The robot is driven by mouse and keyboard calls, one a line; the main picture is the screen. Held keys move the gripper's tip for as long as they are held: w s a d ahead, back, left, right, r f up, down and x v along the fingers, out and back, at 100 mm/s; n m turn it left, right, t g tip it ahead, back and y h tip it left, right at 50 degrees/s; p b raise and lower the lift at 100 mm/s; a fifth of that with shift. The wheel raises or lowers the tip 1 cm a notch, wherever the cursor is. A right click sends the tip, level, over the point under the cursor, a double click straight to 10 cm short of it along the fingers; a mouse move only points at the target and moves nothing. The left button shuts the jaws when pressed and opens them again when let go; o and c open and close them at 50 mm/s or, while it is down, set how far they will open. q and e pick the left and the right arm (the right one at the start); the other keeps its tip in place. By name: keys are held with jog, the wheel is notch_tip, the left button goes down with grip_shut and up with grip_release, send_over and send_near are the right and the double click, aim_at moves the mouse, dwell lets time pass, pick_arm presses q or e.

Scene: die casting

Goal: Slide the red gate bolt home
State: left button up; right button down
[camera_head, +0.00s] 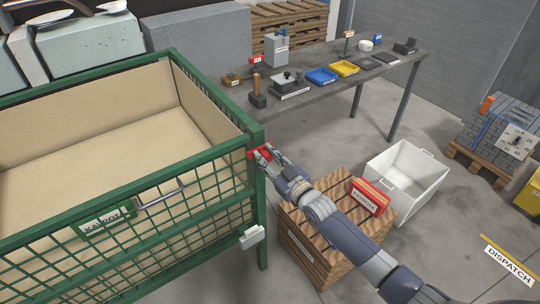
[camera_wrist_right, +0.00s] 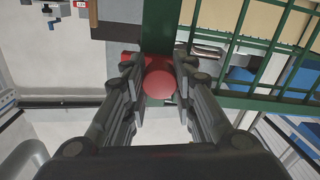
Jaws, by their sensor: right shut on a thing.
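The red gate bolt (camera_head: 256,152) sits at the corner post of the green mesh crate (camera_head: 250,128). Its round red knob shows between my fingers in the right wrist view (camera_wrist_right: 160,80). My right gripper (camera_head: 266,154) is shut on the red bolt, with one finger on each side of the knob. My left gripper is out of view.
A wooden crate (camera_head: 318,252) with a red box (camera_head: 370,196) stands below my right arm. A white bin (camera_head: 404,172) is to its right. A workbench (camera_head: 390,80) with tools and trays stands behind.

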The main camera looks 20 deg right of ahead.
jog(key=c, duration=1.3)
grip_release()
jog(key=shift+s+a, duration=0.1)
jog(key=shift+a, duration=0.15)
jog(key=shift+d, duration=0.1)
jog(key=shift+s+d+f, duration=0.1)
jog(key=shift+s, duration=0.2)
jog(key=v, duration=1.1)
jog(key=shift+s, duration=0.2)
